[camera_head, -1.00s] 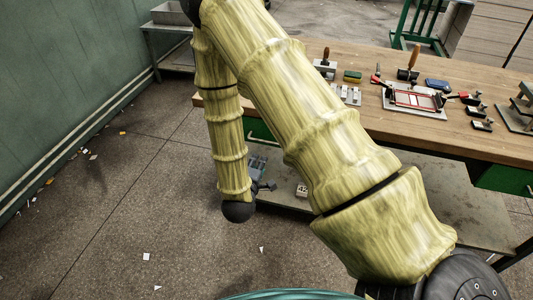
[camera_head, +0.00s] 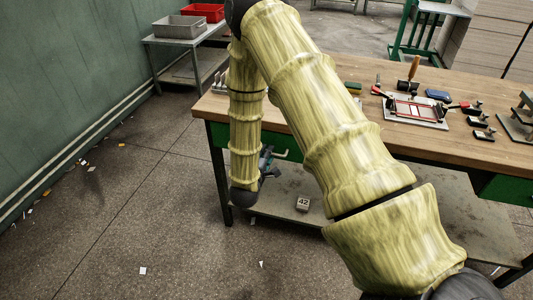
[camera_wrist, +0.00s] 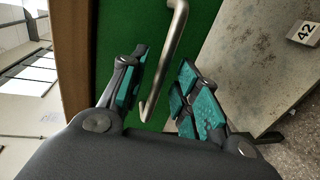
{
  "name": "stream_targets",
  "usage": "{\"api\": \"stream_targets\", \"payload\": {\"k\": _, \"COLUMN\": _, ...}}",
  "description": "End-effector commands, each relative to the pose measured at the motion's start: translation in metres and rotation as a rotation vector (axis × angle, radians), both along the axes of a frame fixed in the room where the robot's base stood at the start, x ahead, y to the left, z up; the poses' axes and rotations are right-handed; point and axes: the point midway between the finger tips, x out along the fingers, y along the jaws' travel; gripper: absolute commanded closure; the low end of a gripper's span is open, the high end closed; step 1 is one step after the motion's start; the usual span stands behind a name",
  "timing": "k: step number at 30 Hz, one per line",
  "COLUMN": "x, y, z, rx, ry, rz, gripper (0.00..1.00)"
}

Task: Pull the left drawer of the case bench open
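The case bench (camera_head: 462,138) has a wooden top and a green left drawer (camera_head: 308,156) under its front edge. The drawer front looks flush with the bench. Its metal bar handle (camera_head: 283,154) also shows in the wrist view (camera_wrist: 169,50), in front of the green panel. My gripper (camera_wrist: 162,80) is open, with teal-padded fingers on either side of the handle's near end. I see no clear contact with the handle. In the head view my gripper (camera_head: 267,160) is small and partly hidden behind my arm, close to the drawer front.
A lower shelf (camera_head: 275,200) carries a block marked 42 (camera_head: 303,203). Clamps and a red-framed fixture (camera_head: 412,108) are on the bench top. A side table with a grey tray (camera_head: 180,27) and a red tray (camera_head: 203,12) stands behind left. The left floor is mostly clear, with scraps.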

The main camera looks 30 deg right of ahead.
Motion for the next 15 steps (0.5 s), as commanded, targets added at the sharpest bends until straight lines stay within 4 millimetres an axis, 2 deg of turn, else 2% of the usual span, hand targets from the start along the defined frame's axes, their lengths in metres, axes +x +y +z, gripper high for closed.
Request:
{"api": "stream_targets", "payload": {"k": 6, "x": 0.0081, "y": -0.0096, "z": -0.0026, "rx": 0.001, "ry": 0.001, "rz": 0.000, "gripper": 0.69}}
{"api": "stream_targets", "payload": {"k": 15, "x": 0.0087, "y": -0.0102, "z": -0.0030, "rx": 0.000, "ry": 0.001, "rz": 0.001, "gripper": 0.71}}
